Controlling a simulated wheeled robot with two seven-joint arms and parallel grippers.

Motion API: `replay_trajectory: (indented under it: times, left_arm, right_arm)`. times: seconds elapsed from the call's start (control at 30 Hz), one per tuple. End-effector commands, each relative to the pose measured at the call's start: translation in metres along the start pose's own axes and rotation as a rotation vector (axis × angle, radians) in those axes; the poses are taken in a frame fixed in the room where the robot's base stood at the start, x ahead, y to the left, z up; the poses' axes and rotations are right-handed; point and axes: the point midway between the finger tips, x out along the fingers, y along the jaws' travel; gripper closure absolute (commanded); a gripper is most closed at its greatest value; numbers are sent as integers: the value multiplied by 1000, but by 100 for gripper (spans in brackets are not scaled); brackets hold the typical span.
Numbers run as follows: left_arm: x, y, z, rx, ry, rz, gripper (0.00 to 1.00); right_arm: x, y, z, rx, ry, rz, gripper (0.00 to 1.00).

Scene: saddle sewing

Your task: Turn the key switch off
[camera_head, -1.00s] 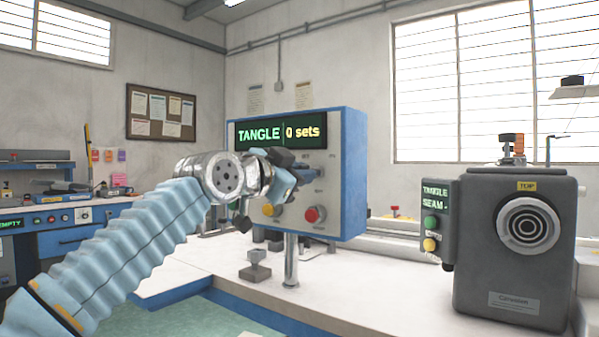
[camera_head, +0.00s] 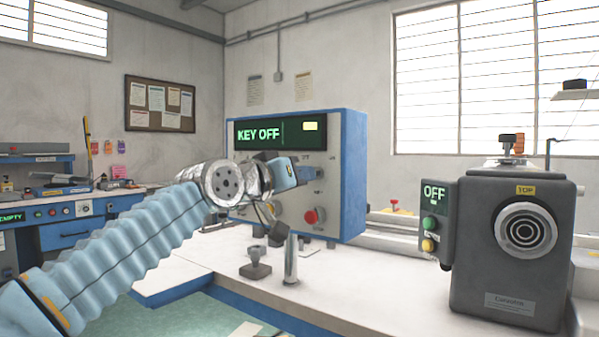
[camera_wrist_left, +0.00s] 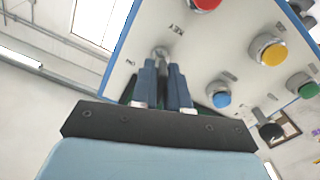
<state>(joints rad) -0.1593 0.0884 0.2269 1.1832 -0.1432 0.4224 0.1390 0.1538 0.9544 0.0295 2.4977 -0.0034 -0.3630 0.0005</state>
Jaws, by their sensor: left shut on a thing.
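The blue-edged control box (camera_head: 352,190) stands on a post in the middle of the head view, and its screen (camera_head: 257,134) reads "KEY OFF". My left gripper (camera_head: 308,167) is at the box's front face, below the screen. In the left wrist view its fingers (camera_wrist_left: 163,68) are closed at the grey key switch (camera_wrist_left: 160,52), which shows just past the tips. The fingers hide most of the key. My right gripper is not in view.
A red button (camera_head: 314,216) sits on the box just below my gripper. In the left wrist view yellow (camera_wrist_left: 268,51) and blue (camera_wrist_left: 220,96) buttons are close by. A grey machine (camera_head: 515,250) stands at right, its small screen (camera_head: 434,192) reading "OFF".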

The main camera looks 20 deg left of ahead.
Motion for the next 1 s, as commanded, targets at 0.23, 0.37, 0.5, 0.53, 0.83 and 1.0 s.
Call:
replay_trajectory:
  times: [0.23, 0.37, 0.5, 0.53, 0.83, 1.0]
  left_arm:
    - [0, 1, -2, -207, 2, 0, 100]
    - [0, 0, -2, -294, 3, 0, 100]
    - [0, 0, -2, -365, 3, 0, 100]
    - [0, 0, -2, -377, 3, 0, 100]
    - [0, 0, -1, -444, 3, 1, 100]
    - [0, 0, -1, -451, 3, 1, 100]
  right_arm:
    - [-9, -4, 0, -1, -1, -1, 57]
    - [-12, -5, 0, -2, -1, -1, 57]
    - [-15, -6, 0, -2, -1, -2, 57]
    - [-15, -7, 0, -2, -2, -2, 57]
    - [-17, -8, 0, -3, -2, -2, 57]
    - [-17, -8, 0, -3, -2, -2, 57]
